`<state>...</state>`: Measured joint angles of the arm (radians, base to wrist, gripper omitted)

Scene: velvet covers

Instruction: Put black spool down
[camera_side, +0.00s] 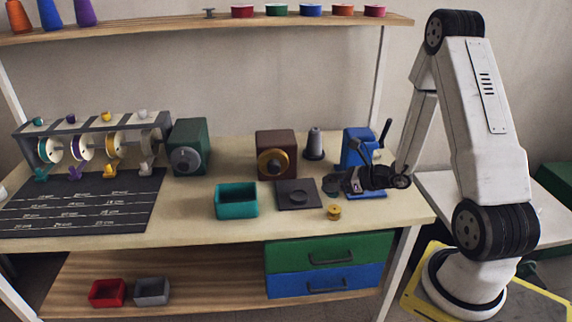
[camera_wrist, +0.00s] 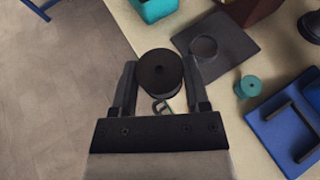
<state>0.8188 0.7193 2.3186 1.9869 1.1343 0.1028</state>
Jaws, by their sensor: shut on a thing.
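In the side view my gripper is low over the right part of the table, left of the blue machine, and the spool is hard to tell from the dark fingers. A dark square mat (camera_side: 297,194) with a round raised spot (camera_wrist: 204,47) lies to the left of my gripper in the side view. The spool is apart from the mat.
A teal box (camera_side: 236,201) stands left of the mat. A brass spool (camera_side: 334,212) stands near the table's front edge. A small teal spool (camera_wrist: 248,86) sits beside the mat. The blue machine (camera_side: 358,150), brown machine (camera_side: 277,147) and grey cone (camera_side: 314,145) stand behind.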

